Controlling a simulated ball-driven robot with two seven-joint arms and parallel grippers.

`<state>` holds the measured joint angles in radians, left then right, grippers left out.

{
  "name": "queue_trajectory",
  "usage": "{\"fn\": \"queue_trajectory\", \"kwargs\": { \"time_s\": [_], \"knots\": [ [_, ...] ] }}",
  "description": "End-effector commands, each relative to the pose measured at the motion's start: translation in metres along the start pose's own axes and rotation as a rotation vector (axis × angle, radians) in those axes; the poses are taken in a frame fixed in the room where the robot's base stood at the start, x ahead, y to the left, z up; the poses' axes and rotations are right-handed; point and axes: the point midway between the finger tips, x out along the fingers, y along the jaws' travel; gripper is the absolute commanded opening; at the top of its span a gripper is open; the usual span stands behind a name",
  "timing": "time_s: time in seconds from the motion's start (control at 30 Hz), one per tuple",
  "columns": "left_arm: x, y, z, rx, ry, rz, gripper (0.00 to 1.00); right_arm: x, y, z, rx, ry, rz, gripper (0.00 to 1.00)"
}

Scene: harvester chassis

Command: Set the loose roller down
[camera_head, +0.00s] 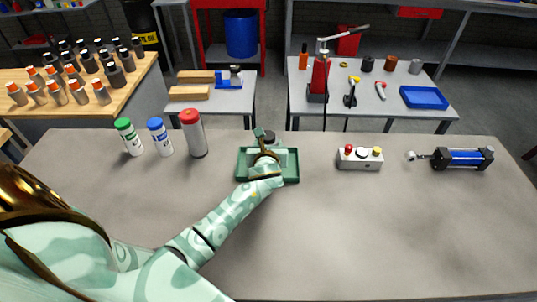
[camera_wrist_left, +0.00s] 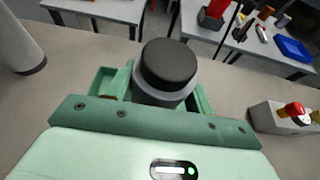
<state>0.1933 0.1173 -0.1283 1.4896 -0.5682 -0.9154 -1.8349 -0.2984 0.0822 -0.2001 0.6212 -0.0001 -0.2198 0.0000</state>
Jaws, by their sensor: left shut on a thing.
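The loose roller (camera_wrist_left: 168,68) is a grey cylinder with a black top. It stands roughly upright in the left wrist view, just beyond my left gripper's palm. In the head view its dark top (camera_head: 270,138) shows behind my left gripper (camera_head: 264,157), which hides most of it. My left gripper is shut on the roller. The gripper and roller are at a shallow green tray (camera_head: 291,178) in the middle of the table. I cannot tell whether the roller's base touches the tray. My right gripper is not in view.
On the grey table (camera_head: 330,235), a green-capped bottle (camera_head: 128,137), a blue-capped bottle (camera_head: 160,137) and a red-capped can (camera_head: 194,134) stand left of the tray. A button box (camera_head: 360,158) and a blue cylinder (camera_head: 463,158) lie right. The front right is clear.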

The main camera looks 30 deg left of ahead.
Motion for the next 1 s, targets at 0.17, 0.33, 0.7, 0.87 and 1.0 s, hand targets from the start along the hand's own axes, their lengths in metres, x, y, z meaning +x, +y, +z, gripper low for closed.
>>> {"fn": "queue_trajectory", "kwargs": {
  "time_s": [0.17,0.33,0.7,0.87,1.0],
  "knots": [
    [0.01,-0.001,-0.028,0.001,0.002,-0.001,0.13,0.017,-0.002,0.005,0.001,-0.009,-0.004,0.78],
    [0.009,-0.001,-0.025,0.0,0.0,-0.002,0.13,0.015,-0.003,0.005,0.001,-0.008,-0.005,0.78],
    [0.01,0.0,-0.029,0.001,0.003,-0.001,0.74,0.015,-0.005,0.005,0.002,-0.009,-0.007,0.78],
    [0.009,0.0,-0.029,0.001,0.003,-0.001,0.74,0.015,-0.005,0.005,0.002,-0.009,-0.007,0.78],
    [-0.001,0.0,-0.026,0.001,0.003,-0.002,0.74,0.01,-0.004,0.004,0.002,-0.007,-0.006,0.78]
  ]
}}
